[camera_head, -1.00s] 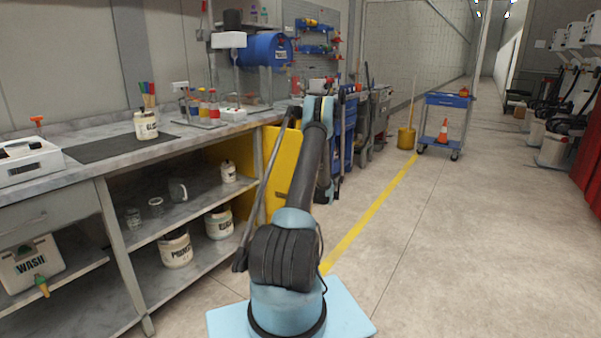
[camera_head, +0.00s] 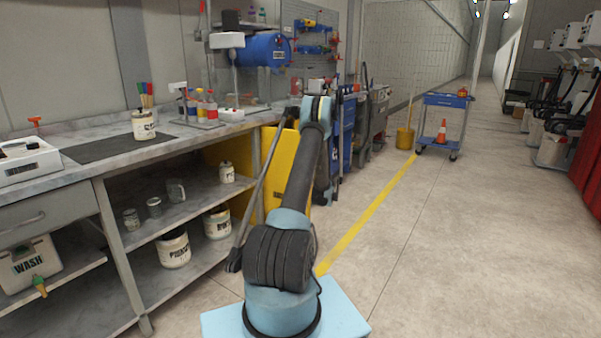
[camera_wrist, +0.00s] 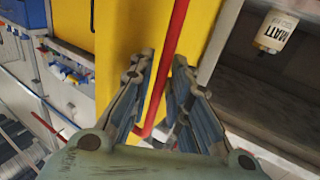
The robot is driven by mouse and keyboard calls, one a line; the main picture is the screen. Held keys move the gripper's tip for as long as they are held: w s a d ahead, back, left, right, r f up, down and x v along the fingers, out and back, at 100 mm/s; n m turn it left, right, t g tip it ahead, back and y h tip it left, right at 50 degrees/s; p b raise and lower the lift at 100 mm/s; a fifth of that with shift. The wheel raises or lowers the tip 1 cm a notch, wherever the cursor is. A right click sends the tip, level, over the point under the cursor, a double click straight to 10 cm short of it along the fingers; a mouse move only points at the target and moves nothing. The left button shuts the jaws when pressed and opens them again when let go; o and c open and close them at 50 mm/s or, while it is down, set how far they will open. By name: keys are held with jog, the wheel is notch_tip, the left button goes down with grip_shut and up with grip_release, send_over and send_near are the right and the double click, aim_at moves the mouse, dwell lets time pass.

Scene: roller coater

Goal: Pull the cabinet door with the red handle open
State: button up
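The yellow cabinet (camera_head: 280,165) stands at the end of the workbench in the head view, partly hidden behind my arm. In the wrist view its yellow door (camera_wrist: 122,28) fills the upper middle. The red handle (camera_wrist: 178,22) is a long thin bar that runs slanted down the picture and bends near its lower end. My gripper (camera_wrist: 164,60) is open, with a finger on each side of the bar in the picture. A gap shows between the fingers and the bar; I cannot tell how deep the bar sits. In the head view my arm hides the handle and fingers.
The workbench (camera_head: 105,160) with shelves of jars is on the left. A white MATT jar (camera_wrist: 275,32) stands on a shelf beside the yellow cabinet. A blue trolley (camera_head: 445,120) with an orange cone stands further back.

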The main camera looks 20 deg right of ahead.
jog(key=s+d, duration=0.1)
jog(key=s, duration=1)
jog(key=shift+w, duration=0.1)
